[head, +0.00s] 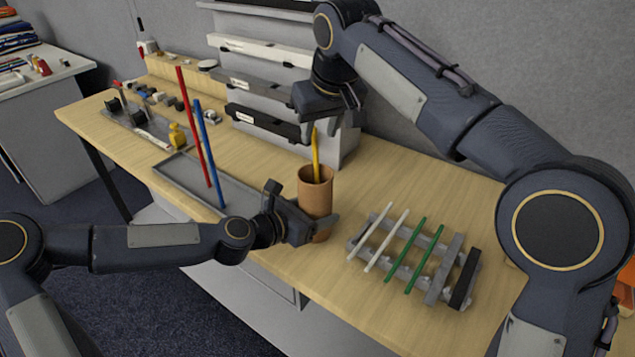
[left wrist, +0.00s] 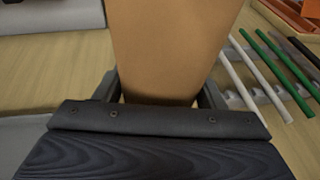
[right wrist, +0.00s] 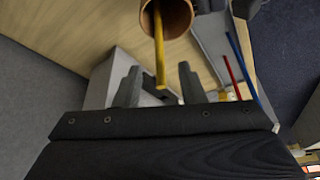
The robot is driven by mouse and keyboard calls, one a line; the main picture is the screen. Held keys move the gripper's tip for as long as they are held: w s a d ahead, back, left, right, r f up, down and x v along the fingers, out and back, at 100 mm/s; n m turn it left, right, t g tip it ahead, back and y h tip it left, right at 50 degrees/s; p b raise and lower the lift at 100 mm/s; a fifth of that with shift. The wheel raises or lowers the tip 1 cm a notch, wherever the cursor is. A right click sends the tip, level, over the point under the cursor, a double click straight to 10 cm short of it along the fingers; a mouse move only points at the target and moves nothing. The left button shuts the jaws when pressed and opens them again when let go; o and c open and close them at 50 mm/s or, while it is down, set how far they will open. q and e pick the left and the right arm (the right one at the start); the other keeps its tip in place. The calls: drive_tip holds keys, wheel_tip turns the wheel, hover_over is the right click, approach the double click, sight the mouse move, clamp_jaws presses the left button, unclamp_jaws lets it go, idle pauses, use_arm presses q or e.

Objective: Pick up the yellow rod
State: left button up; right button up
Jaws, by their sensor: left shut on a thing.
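The yellow rod (head: 315,155) stands in a brown cylindrical cup (head: 315,192), its upper end sticking out. The cup stands on the wooden table. My left gripper (head: 310,222) is shut on the cup, one finger on either side. The cup also fills the upper middle of the left wrist view (left wrist: 170,50). My right gripper (head: 328,125) is above the cup, pointing down and open. In the right wrist view the yellow rod (right wrist: 159,50) reaches between the two spread fingers (right wrist: 160,85), with gaps on both sides. The rod's lower part is hidden inside the cup.
A grey rack (head: 435,262) with two white and two green rods lies right of the cup. A grey tray (head: 180,172) with a red rod (head: 190,110) and a blue rod (head: 207,150) is at left. Stepped shelves (head: 265,90) stand close behind the right gripper.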

sight(316, 149)
drive_tip(key=shift+x, duration=3.5)
drive_tip(key=shift+s+d, duration=0.1)
drive_tip(key=shift+s, duration=0.05)
clamp_jaws()
